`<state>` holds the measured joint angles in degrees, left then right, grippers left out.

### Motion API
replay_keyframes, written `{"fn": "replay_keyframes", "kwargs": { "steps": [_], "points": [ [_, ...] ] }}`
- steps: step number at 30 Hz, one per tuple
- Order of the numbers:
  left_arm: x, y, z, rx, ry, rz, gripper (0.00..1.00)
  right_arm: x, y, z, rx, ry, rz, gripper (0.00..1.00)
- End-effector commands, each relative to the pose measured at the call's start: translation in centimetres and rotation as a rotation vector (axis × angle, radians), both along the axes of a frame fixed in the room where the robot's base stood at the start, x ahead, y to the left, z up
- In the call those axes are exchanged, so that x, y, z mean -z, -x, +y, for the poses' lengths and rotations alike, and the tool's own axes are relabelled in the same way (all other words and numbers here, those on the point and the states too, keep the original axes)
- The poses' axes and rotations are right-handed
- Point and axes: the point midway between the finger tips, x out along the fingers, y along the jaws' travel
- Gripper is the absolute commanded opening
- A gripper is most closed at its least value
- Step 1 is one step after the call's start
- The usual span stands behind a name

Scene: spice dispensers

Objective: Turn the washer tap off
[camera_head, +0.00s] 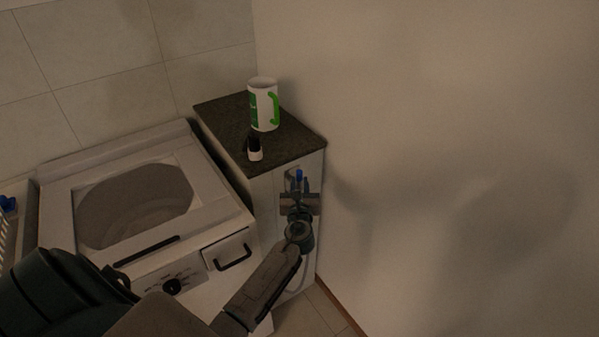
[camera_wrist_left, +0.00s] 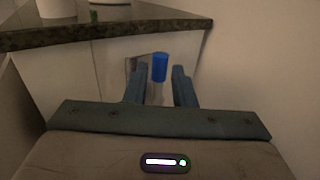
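The tap has a blue handle (camera_head: 299,175) on the side panel of a small counter, and the handle also shows in the wrist view (camera_wrist_left: 159,67). My left gripper (camera_head: 300,192) reaches up to the tap from below. In the wrist view its two fingers are apart, one on each side of the blue handle, with visible gaps on both sides. The handle stands upright between the fingertips or just beyond them; I cannot tell the exact depth. The gripper body hides the lower tap. The washer (camera_head: 225,222) stands left of the counter. My right gripper is not in view.
A bare wall (camera_head: 450,150) closes off the right side. A white basket with something blue (camera_head: 8,204) is at the far left.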

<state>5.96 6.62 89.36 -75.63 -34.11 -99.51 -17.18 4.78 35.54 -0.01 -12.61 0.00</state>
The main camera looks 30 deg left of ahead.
Motion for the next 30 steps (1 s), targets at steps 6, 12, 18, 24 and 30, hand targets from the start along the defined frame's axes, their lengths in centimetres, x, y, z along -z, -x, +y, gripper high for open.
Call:
{"fn": "replay_keyframes", "kwargs": {
  "steps": [6,12,18,24,30],
  "points": [
    [0.0,-3.1,2.0,0.001,0.001,0.001,0.23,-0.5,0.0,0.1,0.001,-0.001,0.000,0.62],
    [0.0,-4.2,2.8,0.001,0.001,0.000,0.23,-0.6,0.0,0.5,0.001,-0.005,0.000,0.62],
    [0.1,-4.3,2.9,0.001,0.001,0.000,0.23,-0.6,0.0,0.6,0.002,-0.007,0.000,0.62],
    [0.1,-4.3,2.9,0.001,0.003,0.001,0.00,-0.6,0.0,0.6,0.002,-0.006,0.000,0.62],
    [0.1,-4.3,2.8,0.001,0.003,-0.001,0.00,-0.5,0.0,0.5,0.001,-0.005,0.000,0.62]
  ]
}}
